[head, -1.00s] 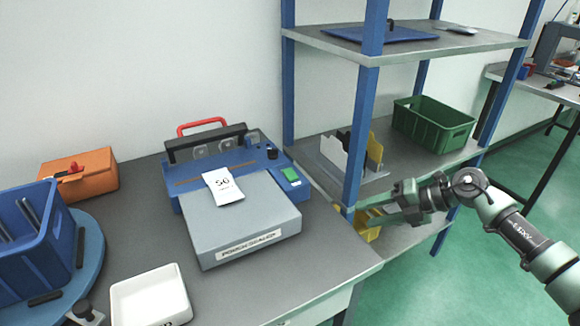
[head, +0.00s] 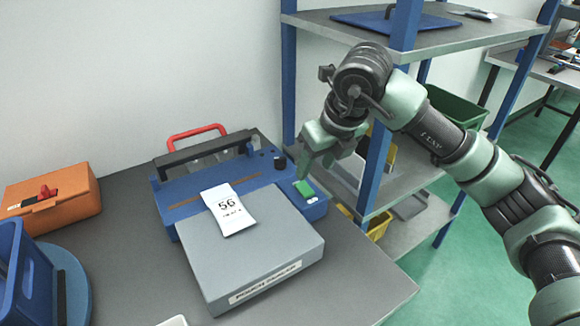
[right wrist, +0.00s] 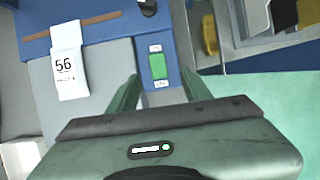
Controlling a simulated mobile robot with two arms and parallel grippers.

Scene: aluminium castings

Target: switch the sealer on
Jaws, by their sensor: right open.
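The pouch sealer (head: 262,262) is a blue and grey machine on the bench, with a red handle at its back. Its green switch (head: 304,188) is on the right end of the blue body, beside a black knob (head: 280,163). The green switch also shows in the right wrist view (right wrist: 158,66), between my fingers. A white pouch marked 56 (head: 229,210) lies across the sealer. My right gripper (head: 315,162) is open and empty, just above and behind the switch; I cannot tell if it touches. My left gripper is not in view.
An orange box (head: 52,198) and a blue bin (head: 22,262) stand on the left of the bench. A shelf unit with a blue post (head: 376,165) is close on the right, near my right arm. A yellow bin (head: 377,226) sits low there.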

